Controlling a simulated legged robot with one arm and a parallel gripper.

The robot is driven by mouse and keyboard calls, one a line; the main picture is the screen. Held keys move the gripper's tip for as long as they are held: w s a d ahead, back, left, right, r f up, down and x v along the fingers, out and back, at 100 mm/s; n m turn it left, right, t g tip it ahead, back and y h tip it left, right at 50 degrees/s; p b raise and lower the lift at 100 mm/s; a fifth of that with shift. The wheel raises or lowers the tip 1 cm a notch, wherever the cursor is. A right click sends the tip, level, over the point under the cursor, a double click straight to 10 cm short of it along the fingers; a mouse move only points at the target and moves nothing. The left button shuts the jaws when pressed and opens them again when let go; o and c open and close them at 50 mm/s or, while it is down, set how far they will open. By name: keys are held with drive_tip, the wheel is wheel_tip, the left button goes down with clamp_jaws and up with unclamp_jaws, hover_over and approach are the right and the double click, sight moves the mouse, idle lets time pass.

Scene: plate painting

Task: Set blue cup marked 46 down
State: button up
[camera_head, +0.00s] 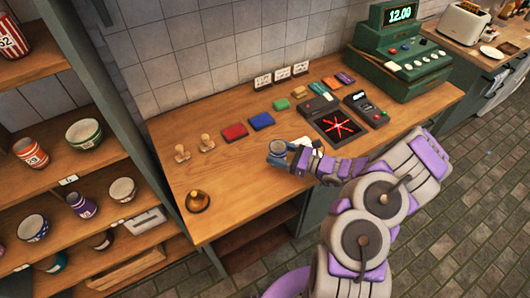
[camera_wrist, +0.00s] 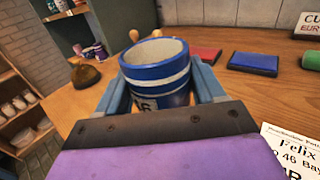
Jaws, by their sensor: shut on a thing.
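The blue cup (camera_wrist: 158,80) with white bands is between the two fingers of my gripper (camera_wrist: 160,97) in the wrist view. The digits "46" show partly on its lower front. The cup stands roughly upright, slightly tilted in that view. In the head view, my gripper (camera_head: 281,150) is over the front middle of the wooden counter (camera_head: 235,185), with the cup (camera_head: 276,146) at its tip. My gripper is shut on the cup. The cup's base is hidden, so I cannot tell whether it touches the counter.
Red (camera_head: 235,131) and blue (camera_head: 261,121) pads lie behind the cup. A paper with "46" (camera_wrist: 290,150) lies at right. A green cash register (camera_head: 405,55) stands farther right. Shelves with cups are at left.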

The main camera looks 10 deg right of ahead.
sight(274, 149)
drive_tip(key=w+a, duration=0.2)
drive_tip(key=w, duration=0.2)
drive_tip(key=shift+a+f+b, duration=0.3)
drive_tip(key=shift+a, duration=0.1)
drive_tip(key=shift+w+a, duration=0.1)
drive_tip(key=shift+w, duration=0.55)
drive_tip(key=shift+s+a+f+b, duration=0.15)
drive_tip(key=shift+f+b, duration=0.35)
drive_tip(key=shift+f, duration=1.2)
drive_tip(key=shift+f, duration=0.15)
drive_tip(key=o, duration=1.2)
drive_tip(key=shift+r, duration=0.2)
